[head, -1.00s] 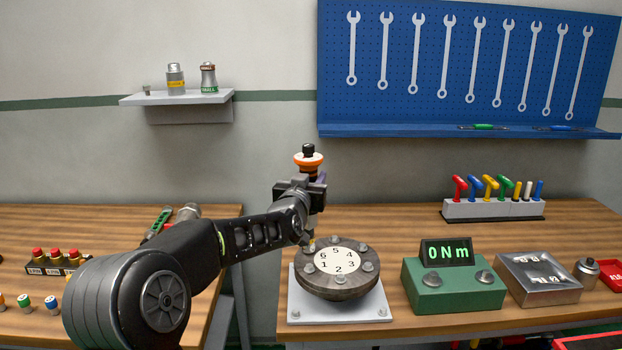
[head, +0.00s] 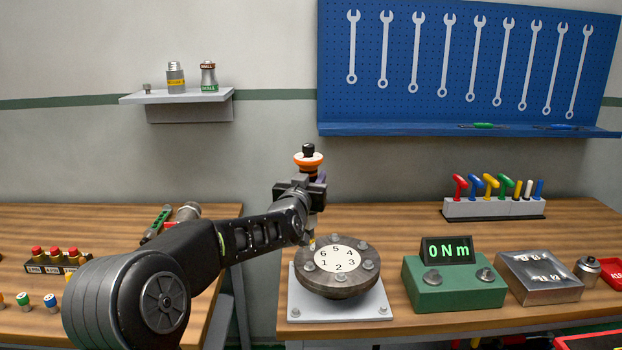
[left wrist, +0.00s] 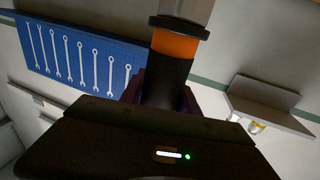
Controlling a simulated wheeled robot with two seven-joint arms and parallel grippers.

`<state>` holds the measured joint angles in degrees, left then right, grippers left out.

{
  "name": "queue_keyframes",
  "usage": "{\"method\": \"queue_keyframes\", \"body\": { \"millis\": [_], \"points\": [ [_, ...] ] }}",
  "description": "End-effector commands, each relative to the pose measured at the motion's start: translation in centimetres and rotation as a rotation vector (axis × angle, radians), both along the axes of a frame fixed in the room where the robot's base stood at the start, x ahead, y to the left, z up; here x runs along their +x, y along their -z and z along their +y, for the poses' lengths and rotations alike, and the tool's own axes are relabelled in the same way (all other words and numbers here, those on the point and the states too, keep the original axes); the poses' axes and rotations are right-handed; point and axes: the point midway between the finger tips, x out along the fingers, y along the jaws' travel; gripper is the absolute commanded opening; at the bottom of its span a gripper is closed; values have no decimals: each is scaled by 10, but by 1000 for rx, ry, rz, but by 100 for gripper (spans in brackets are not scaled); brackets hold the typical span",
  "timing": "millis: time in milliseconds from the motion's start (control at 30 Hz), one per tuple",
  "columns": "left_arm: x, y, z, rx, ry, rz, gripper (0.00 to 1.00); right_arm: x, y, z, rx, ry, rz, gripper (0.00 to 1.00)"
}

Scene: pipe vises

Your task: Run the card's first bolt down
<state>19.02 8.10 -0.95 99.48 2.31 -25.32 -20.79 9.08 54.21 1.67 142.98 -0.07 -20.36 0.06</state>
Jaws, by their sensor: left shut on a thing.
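A round dark flange (head: 341,287) sits on a pale square plate (head: 369,312). Its white face (head: 338,260) is numbered 1 to 6, with a bolt head beside each number. My left gripper (head: 312,188) is shut on an upright driver tool (head: 308,161) with an orange ring and black knob. The tool's lower end reaches down to the flange's upper-left rim, by the bolt near number 6; whether it is seated on the bolt I cannot tell. The tool (left wrist: 172,68) also shows in the left wrist view. No card can be made out. My right gripper is out of view.
A green torque display (head: 446,251) reading 0 Nm stands right of the flange, then a metal box (head: 540,278). A T-handle rack (head: 492,209) stands behind. A wall shelf (head: 180,97) holds sockets. Wrenches hang on the blue pegboard (head: 430,90).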

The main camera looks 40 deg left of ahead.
Motion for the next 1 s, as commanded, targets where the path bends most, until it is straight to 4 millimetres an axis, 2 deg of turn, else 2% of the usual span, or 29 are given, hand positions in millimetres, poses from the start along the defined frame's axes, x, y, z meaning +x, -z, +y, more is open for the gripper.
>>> {"method": "queue_keyframes", "body": {
  "millis": [1000],
  "points": [
    [0, 8, -1, -7, 2, 14, 0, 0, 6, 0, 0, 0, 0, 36]
  ]
}}
